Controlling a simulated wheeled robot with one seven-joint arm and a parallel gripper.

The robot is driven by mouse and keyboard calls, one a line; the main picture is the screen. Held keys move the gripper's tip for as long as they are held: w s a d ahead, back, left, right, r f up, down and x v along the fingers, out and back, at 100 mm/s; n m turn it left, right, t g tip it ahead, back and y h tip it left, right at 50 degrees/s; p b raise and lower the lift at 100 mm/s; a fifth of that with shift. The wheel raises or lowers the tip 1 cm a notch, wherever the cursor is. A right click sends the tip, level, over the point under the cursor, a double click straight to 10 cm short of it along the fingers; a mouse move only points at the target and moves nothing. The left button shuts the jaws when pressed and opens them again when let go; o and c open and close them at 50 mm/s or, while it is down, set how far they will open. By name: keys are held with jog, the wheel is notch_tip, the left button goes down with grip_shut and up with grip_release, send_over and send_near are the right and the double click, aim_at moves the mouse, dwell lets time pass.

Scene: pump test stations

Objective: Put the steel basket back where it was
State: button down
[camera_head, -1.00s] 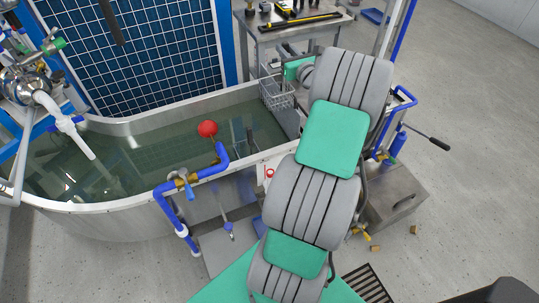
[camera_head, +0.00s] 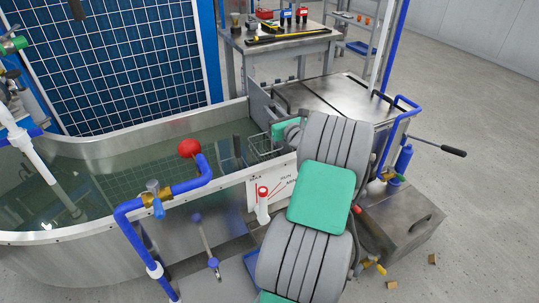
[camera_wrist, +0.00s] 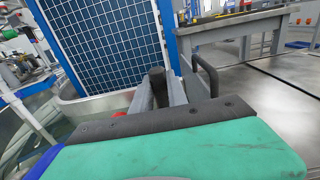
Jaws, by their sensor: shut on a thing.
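The steel basket (camera_head: 262,147) is a small wire basket at the right end of the water tank (camera_head: 120,233), just behind the tank's front rim. My gripper (camera_head: 276,134) is shut on it from the right and is partly hidden by my own arm. I cannot tell whether the basket touches the water or hangs above it. In the wrist view my gripper (camera_wrist: 158,97) has its two grey fingers close around a dark upright piece (camera_wrist: 157,76), and the basket's wire body is hidden behind my green wrist cover.
A steel cover with dark handles (camera_head: 335,97) lies right of the tank. A blue pipe (camera_head: 188,186) and red ball (camera_head: 189,148) stand at the front rim. A label panel (camera_head: 270,191) is below the basket. A tool table (camera_head: 285,43) stands behind.

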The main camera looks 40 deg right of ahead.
notch_tip(320, 180, down, 8)
jog(key=shift+r+b, duration=0.25)
jog(key=shift+b, duration=0.75)
jog(key=shift+r, duration=0.15)
jog(key=c, duration=1.8)
grip_release()
jog(key=shift+f, duration=0.25)
jog(key=o, duration=0.5)
jog(key=shift+r, duration=0.1)
jog(key=shift+s+r, duration=0.1)
jog(key=shift+s, duration=0.1)
jog(key=p+v, duration=0.1)
jog(key=v, duration=1)
jog(key=shift+s+p, duration=0.3)
jog(key=shift+s, duration=0.05)
